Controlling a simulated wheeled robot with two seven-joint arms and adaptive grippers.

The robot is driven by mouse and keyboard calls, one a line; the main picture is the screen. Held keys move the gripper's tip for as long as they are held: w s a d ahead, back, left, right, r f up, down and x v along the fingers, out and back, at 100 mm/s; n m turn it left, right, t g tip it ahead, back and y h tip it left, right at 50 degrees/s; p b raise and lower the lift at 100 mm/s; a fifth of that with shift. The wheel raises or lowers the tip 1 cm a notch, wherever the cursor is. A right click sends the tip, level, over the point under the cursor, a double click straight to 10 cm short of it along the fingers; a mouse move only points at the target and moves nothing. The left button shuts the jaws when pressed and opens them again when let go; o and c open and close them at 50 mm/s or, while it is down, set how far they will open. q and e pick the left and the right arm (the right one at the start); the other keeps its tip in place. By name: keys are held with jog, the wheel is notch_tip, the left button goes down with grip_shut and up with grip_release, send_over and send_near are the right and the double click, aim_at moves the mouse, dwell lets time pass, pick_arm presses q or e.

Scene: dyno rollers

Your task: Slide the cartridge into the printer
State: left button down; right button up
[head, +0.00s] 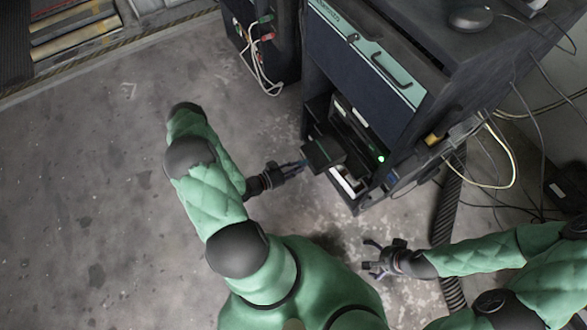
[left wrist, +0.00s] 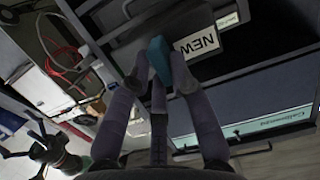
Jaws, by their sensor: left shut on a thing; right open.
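The cartridge (head: 323,153) is a dark box at the front of the open bay in the dark cabinet. In the left wrist view the cartridge has a white label reading NEW (left wrist: 197,42) and a blue tab (left wrist: 158,58). My left gripper (head: 302,164) is shut on the blue tab, and its fingers show in the left wrist view (left wrist: 160,80). The printer (head: 349,124) is in the bay behind the cartridge, with a green light. I cannot tell how far the cartridge is inside it. My right gripper (head: 374,258) is open and empty, below the cabinet in the picture.
The dark cabinet (head: 345,55) has a pale green strip and a handle above the bay. Another dark unit with red and white cables (head: 262,65) stands to its left. Cables (head: 490,160) and a ribbed hose (head: 447,205) lie at the right. The floor at left is clear.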

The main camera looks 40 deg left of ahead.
aim_at(308, 161)
pick_arm(q)
jog(key=shift+r+x, duration=0.2)
jog(key=shift+x, duration=0.9)
jog(key=shift+r+x, duration=0.2)
jog(key=shift+x, duration=0.85)
jog(key=shift+r+x, duration=0.25)
jog(key=shift+x, duration=0.85)
jog(key=shift+w+d, duration=0.1)
jog(key=shift+w, duration=0.05)
jog(key=shift+w, duration=0.15)
dwell(0.4)
